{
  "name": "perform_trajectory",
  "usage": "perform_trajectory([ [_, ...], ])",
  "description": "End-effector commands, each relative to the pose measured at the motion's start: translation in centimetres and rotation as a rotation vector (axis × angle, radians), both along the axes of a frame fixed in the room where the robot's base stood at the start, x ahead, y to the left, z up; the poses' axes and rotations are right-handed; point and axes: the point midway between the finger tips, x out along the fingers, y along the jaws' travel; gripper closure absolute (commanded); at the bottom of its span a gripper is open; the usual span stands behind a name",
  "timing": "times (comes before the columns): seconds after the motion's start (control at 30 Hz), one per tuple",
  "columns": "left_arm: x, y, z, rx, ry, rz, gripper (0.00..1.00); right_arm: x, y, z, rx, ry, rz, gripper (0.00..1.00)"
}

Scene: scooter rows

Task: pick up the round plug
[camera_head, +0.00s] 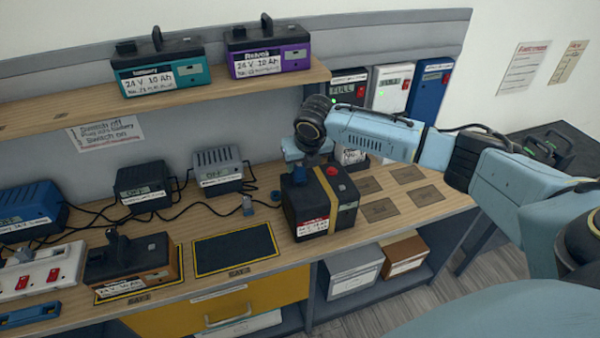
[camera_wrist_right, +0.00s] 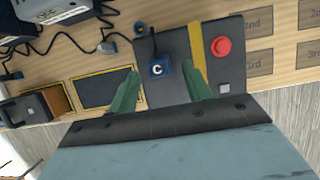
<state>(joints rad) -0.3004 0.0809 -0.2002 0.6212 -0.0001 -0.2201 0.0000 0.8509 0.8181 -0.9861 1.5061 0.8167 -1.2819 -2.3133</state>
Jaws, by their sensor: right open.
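I cannot tell for sure which is the round plug. A blue block marked C (camera_wrist_right: 157,69) sits on the black battery pack (camera_head: 325,218). My right gripper (camera_wrist_right: 163,70) is open above the pack, its green fingers either side of the block. My left gripper is out of view.
The pack has a yellow strap and a red button (camera_wrist_right: 221,46). Chargers (camera_head: 217,168) with loose cables stand behind left. A framed dark mat (camera_head: 235,250) is bare. A brown battery (camera_head: 132,260) stands left. A shelf above holds teal (camera_head: 160,68) and purple (camera_head: 268,52) batteries.

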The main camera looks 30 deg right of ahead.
Motion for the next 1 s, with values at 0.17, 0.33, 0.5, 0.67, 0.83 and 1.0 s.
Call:
perform_trajectory([
  [0.17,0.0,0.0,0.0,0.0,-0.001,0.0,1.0,1.0,0.0,-2.3,0.0,0.003,-0.001,0.51],
  [0.33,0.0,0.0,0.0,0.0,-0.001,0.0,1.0,1.3,-0.2,-3.0,0.0,0.001,0.0,0.51],
  [0.5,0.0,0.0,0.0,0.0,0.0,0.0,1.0,1.3,-0.2,-3.0,0.0,0.0,0.0,0.51],
  [0.67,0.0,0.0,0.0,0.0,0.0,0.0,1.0,1.3,-0.1,-3.0,0.0,0.0,0.0,0.71],
  [0.83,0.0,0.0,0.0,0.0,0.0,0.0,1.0,1.3,-0.2,-3.0,0.0,0.0,0.0,0.93],
  [1.0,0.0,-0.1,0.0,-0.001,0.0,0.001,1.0,1.3,-0.2,-3.0,0.0,-0.001,0.0,0.95],
])
